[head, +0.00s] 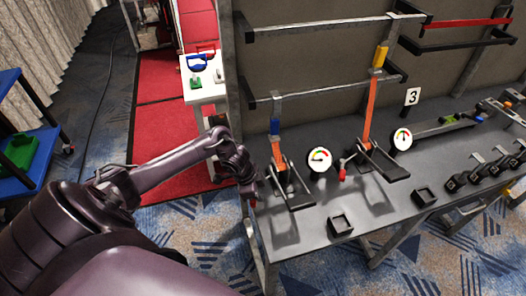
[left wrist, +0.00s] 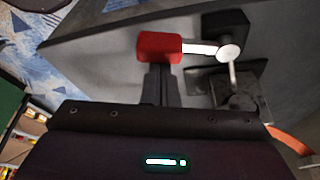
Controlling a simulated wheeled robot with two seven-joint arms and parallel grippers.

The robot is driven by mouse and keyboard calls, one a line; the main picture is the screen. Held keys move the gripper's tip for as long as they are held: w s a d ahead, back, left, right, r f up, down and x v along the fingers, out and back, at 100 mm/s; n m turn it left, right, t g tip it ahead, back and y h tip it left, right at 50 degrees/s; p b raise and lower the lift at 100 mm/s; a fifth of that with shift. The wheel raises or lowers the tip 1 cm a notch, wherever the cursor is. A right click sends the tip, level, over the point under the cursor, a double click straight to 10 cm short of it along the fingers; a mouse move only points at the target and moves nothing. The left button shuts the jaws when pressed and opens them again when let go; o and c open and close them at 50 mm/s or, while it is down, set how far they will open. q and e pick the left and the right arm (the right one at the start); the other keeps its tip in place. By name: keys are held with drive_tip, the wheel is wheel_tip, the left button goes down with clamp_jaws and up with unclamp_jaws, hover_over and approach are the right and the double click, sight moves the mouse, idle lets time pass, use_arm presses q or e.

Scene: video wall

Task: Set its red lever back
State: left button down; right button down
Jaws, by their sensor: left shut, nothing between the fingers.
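A red lever (head: 253,201) shows small at the table's left edge in the head view, partly hidden by my left gripper (head: 247,188). In the left wrist view its red grip (left wrist: 160,47) sits on a pale rod that runs right to a round metal pivot (left wrist: 230,49). My left gripper (left wrist: 161,84) is shut and empty, its fingertips right at the red grip; I cannot tell whether they touch. The lever's device has an orange arm with a blue top (head: 275,135). A second red lever (head: 342,170) stands by the taller orange arm (head: 371,105). My right gripper is out of view.
The grey table (head: 300,232) holds two round gauges (head: 319,160), (head: 402,139), black trays (head: 341,224) and several black clamps (head: 480,170) at right. A metal frame with rails (head: 325,90) rises behind. A white stand (head: 201,88) is behind the arm. Patterned floor is free in front.

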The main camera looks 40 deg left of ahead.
use_arm(q)
drive_tip(key=shift+s+r, duration=0.1)
drive_tip(key=shift+s, duration=0.3)
drive_tip(key=shift+s+r+p, duration=0.1)
drive_tip(key=shift+s+p, duration=0.25)
drive_tip(key=shift+p, duration=0.3)
drive_tip(key=shift+s, duration=0.3)
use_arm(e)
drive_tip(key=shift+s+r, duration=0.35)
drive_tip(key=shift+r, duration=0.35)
use_arm(q)
drive_tip(key=shift+w, duration=0.1)
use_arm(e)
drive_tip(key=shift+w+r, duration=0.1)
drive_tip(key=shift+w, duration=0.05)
